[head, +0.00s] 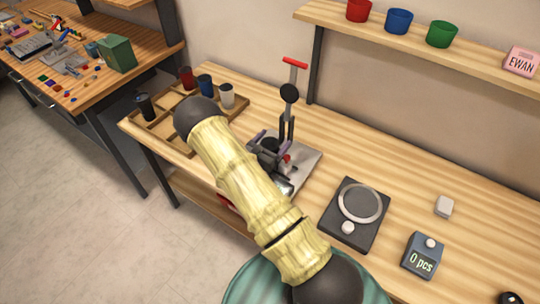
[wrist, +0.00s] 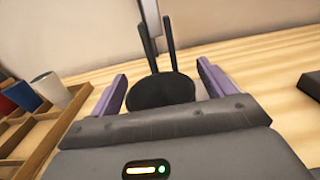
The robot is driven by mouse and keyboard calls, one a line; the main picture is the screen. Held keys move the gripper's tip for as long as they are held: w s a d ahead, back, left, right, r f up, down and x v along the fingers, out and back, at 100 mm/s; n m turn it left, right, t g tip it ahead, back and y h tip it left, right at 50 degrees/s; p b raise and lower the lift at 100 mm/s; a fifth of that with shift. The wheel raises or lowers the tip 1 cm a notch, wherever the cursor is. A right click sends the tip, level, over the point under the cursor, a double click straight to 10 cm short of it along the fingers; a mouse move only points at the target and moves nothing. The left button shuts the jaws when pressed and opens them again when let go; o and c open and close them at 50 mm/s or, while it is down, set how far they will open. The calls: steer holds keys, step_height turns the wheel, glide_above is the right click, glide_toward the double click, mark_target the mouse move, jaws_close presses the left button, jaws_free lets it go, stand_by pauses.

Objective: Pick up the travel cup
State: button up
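Several small cups stand in a wooden compartment tray (head: 165,127) at the table's left end: a black cup (head: 145,106), a red cup (head: 186,77), a blue cup (head: 205,84) and a white cup (head: 227,96). I cannot tell which is the travel cup. The white cup (wrist: 49,86) and blue cup (wrist: 22,96) also show at the left of the wrist view. My gripper (head: 274,145) is to the right of the tray, at the lever stand. Its purple fingers are spread in the wrist view (wrist: 162,85), with a black round part of the stand showing between them.
The black lever stand (head: 289,95) with a red handle rises from a grey plate (head: 308,160). A wall shelf (head: 385,32) holds three coloured pots. My arm hides the table's front middle.

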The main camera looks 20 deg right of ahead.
steer(key=c, duration=0.6)
step_height(320, 180, up, 10)
steer(key=shift+b, duration=0.6)
